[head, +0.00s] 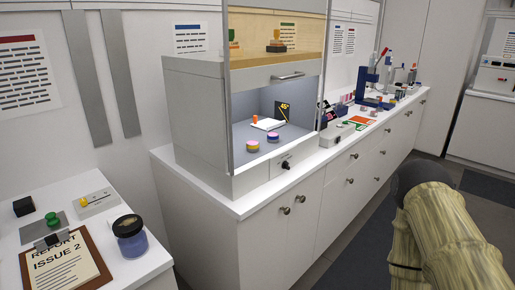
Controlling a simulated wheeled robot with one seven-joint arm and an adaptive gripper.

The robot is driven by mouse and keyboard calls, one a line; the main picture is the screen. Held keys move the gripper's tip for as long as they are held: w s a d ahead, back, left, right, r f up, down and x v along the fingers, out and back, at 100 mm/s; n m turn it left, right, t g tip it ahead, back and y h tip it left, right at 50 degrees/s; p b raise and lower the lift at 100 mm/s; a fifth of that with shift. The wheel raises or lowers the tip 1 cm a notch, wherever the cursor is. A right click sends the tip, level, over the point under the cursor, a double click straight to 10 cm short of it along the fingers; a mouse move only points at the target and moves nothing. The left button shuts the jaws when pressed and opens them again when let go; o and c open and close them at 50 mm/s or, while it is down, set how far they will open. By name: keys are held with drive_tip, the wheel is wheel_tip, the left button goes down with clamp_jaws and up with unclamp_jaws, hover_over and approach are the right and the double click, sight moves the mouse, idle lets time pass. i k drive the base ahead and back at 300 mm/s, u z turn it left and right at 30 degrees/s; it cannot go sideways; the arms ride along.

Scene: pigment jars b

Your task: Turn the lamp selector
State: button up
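A small black knob (285,165) sits on the front base panel of the grey cabinet (195,115), with small markings beside it. It may be the lamp selector; the markings are too small to read. A white box with a yellow knob (97,201) stands on the near left counter; its lettering is also too small to read. My arm shows at the lower right, well apart from both knobs. My gripper is not in view.
The cabinet's glass front (275,80) stands above the knob. Inside are coloured jars and a white pad. The left counter holds a blue jar (131,238), a clipboard (65,262) and a green knob. Open floor lies along the long counter (340,165).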

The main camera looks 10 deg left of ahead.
sight(285, 165)
drive_tip(key=k, duration=0.25)
drive_tip(key=z, duration=1.4)
drive_tip(key=i, duration=1.1)
drive_tip(key=u, duration=2.25)
